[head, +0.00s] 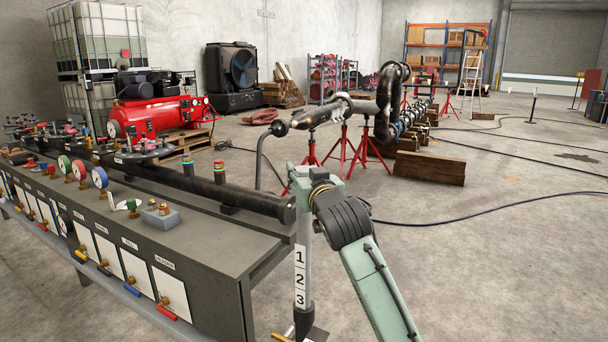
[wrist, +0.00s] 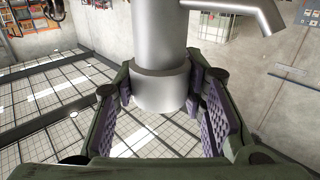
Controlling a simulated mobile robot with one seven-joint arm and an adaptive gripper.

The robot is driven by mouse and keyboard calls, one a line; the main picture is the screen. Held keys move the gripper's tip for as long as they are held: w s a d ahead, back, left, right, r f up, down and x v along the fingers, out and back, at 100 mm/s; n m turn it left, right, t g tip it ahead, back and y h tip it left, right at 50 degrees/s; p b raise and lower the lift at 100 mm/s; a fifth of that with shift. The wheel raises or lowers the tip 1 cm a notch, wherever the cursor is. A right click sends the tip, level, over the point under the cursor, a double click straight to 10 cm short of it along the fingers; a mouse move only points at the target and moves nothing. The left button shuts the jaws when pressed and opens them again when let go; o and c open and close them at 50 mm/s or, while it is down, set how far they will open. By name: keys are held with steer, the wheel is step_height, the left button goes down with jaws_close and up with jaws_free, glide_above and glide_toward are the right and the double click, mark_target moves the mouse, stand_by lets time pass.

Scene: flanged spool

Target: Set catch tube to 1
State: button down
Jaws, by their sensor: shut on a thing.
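The catch tube (head: 304,222) is an upright silver tube at the front right corner of the bench. A white strip (head: 300,278) with 1, 2 and 3 from top to bottom is on its lower part, above a dark foot. My gripper (head: 318,185) is at the tube's upper end in the head view, which hides its fingers. In the wrist view the gripper's purple-padded fingers (wrist: 161,98) are on either side of a grey tube (wrist: 160,35) with a wider collar, shut on it. A slanted spout branches off at top right. Which mark the tube is set to cannot be told.
The dark bench (head: 215,245) with gauges, valves and a black pipe (head: 250,200) lies left of the tube. A yellow handle (head: 283,337) shows near the foot. Red pipe stands (head: 345,150) are behind. The floor at right is open, crossed by black hoses.

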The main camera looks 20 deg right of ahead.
mark_target(306, 233)
step_height(306, 233, down, 15)
steer(key=b, duration=0.9)
steer(key=shift+r, duration=0.15)
steer(key=c, duration=1.4)
jaws_free()
steer(key=o, duration=0.4)
steer(key=shift+r, duration=0.1)
steer(key=shift+s, duration=0.15)
steer(key=s, duration=0.4)
steer(key=s+a, duration=0.1)
steer(key=s, duration=0.6)
steer(key=shift+s+a, duration=0.25)
steer(key=shift+s, duration=0.1)
